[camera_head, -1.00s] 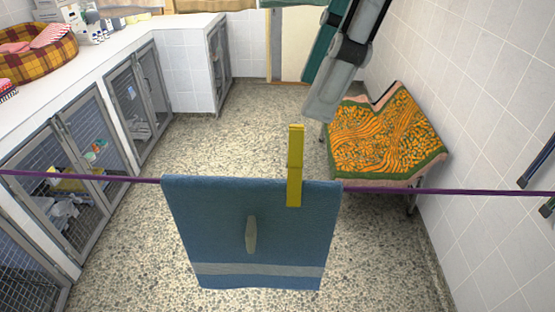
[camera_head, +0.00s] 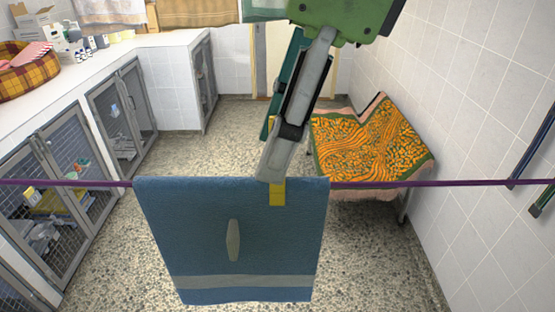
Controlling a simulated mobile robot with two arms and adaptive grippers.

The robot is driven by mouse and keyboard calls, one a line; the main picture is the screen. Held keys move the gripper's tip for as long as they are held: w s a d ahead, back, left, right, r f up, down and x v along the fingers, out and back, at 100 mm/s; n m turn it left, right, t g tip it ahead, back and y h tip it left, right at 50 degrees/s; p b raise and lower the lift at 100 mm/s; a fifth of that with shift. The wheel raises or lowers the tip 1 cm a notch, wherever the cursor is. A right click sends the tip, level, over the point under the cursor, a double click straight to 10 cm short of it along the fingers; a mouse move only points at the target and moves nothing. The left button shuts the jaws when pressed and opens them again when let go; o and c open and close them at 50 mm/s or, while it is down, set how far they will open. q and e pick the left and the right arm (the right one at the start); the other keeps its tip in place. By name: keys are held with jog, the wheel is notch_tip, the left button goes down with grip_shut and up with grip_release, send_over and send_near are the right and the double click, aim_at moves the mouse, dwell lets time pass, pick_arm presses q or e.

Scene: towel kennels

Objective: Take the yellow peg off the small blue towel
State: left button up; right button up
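The small blue towel (camera_head: 190,235) hangs over a purple line (camera_head: 90,183) in the foreground, with a pale stripe near its lower hem. The yellow peg (camera_head: 277,194) sits on the towel's top edge, right of its middle. Its lower end shows against the towel; most of its upper part is hidden. My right gripper (camera_head: 271,165) reaches down from the top, with a grey finger in front of the peg's upper part. Whether the fingers touch or grip the peg cannot be told. My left gripper is not in view.
A low seat (camera_head: 365,145) with an orange patterned cover stands behind, at the right wall. Kennel doors (camera_head: 60,190) and a white counter (camera_head: 100,55) with a plaid pet bed (camera_head: 28,75) line the left. A grey oval (camera_head: 233,240) shows on the towel's front.

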jog(key=c, duration=1)
jog(key=shift+c, duration=0.2)
jog(key=shift+r+p, duration=1.15)
jog(key=shift+r, duration=0.2)
jog(key=shift+r+p, duration=0.7)
jog(key=shift+r, duration=1.7)
